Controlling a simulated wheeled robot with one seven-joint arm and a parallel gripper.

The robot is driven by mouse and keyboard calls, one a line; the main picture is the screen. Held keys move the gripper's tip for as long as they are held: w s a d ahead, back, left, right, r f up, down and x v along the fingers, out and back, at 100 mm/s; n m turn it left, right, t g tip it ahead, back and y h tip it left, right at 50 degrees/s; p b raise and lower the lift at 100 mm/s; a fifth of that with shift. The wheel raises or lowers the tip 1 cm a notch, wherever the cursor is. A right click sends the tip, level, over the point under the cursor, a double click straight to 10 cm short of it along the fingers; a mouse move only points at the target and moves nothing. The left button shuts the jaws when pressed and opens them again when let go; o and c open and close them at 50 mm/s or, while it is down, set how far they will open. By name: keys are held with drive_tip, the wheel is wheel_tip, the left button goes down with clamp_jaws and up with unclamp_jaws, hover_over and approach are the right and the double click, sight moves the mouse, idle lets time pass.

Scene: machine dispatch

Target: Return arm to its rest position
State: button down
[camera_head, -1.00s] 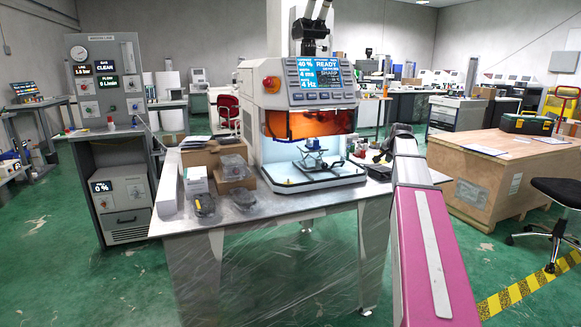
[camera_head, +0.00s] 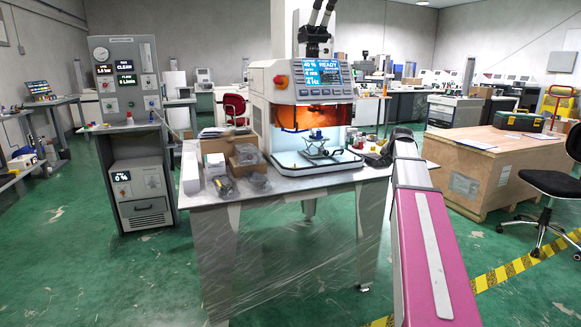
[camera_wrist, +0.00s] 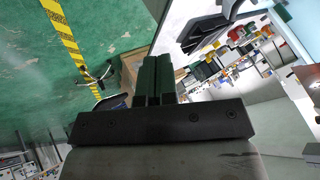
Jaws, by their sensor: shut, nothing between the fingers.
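My arm, with its pink and grey link (camera_head: 432,250), reaches up from the lower right of the head view. Its far end is dark and foreshortened, and my gripper cannot be made out there. In the wrist view my gripper (camera_wrist: 154,78) shows its two dark fingers side by side, closed together with nothing between them. The fingers point away over the green floor and a wooden box, with nothing touching them.
A metal table (camera_head: 290,192) bears a laser machine (camera_head: 303,95) with an orange window, plus cardboard boxes (camera_head: 228,150). A gauge cabinet (camera_head: 140,195) stands left. A wooden crate (camera_head: 490,175) and black chair (camera_head: 550,188) stand right. Green floor (camera_head: 75,250) lies open at left.

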drive_tip(key=s+a+f+n+g, duration=0.2)
drive_tip(key=s+a+f, duration=0.5)
drive_tip(key=s+f, duration=0.4)
drive_tip(key=s+a+f+n+g, duration=0.3)
drive_tip(key=s+a+f, duration=0.5)
drive_tip(key=s+f, duration=0.3)
drive_tip(key=s+a+f+n+g+y, duration=0.1)
drive_tip(key=s+a+f+n, duration=0.3)
drive_tip(key=s+a+f, duration=0.4)
drive_tip(key=s+f+g, duration=0.1)
drive_tip(key=s+f, duration=0.2)
drive_tip(key=f, duration=0.1)
drive_tip(key=shift+s+f+g, duration=0.25)
drive_tip(key=shift+f+g, duration=0.05)
drive_tip(key=shift+g, duration=0.1)
